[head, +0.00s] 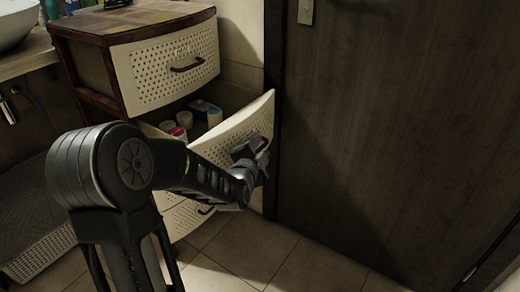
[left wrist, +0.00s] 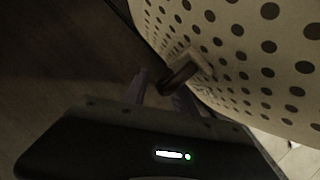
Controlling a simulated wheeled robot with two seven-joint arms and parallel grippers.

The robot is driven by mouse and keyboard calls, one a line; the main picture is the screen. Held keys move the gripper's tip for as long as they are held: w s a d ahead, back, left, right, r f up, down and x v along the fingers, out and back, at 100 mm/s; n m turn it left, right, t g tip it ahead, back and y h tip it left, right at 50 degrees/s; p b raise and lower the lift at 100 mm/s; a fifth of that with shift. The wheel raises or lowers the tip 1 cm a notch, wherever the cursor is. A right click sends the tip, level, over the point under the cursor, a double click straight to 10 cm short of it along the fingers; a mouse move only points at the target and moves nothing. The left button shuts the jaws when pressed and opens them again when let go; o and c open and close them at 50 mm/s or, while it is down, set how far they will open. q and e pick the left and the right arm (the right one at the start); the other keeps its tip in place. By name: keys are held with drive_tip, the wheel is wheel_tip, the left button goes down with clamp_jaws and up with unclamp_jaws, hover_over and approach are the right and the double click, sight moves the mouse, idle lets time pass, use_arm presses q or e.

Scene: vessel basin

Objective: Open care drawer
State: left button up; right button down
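The care drawer (head: 222,136) is the middle drawer of a dark wooden cabinet, with a cream perforated front. It stands pulled out, tilted in the picture, with several small containers (head: 184,119) visible inside. My left gripper (head: 252,155) is at its front, at the dark handle. In the left wrist view the handle (left wrist: 179,76) runs between the two fingers of my left gripper (left wrist: 160,95), which appear closed around it; the exact contact is dark. The perforated front (left wrist: 240,60) fills the upper right there. My right gripper is not in view.
A closed upper drawer (head: 165,69) with a handle is above, and a lower drawer (head: 187,217) is below. A dark door (head: 400,120) stands close at the right. A basin (head: 15,22) and a basket (head: 40,258) are at the left. Tiled floor (head: 255,250) is clear in front.

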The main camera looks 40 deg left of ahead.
use_arm(q)
drive_tip(key=shift+s+r, duration=0.1)
drive_tip(key=shift+s+d+r, duration=0.1)
drive_tip(key=shift+s+d, duration=0.05)
drive_tip(key=shift+s, duration=0.1)
drive_tip(key=p+v, duration=0.2)
drive_tip(key=v, duration=0.2)
drive_tip(key=shift+r, duration=0.1)
drive_tip(key=shift+f+b+v, duration=0.2)
drive_tip(key=shift+b+v, duration=0.75)
drive_tip(key=shift+v, duration=0.5)
drive_tip(key=shift+s, duration=0.1)
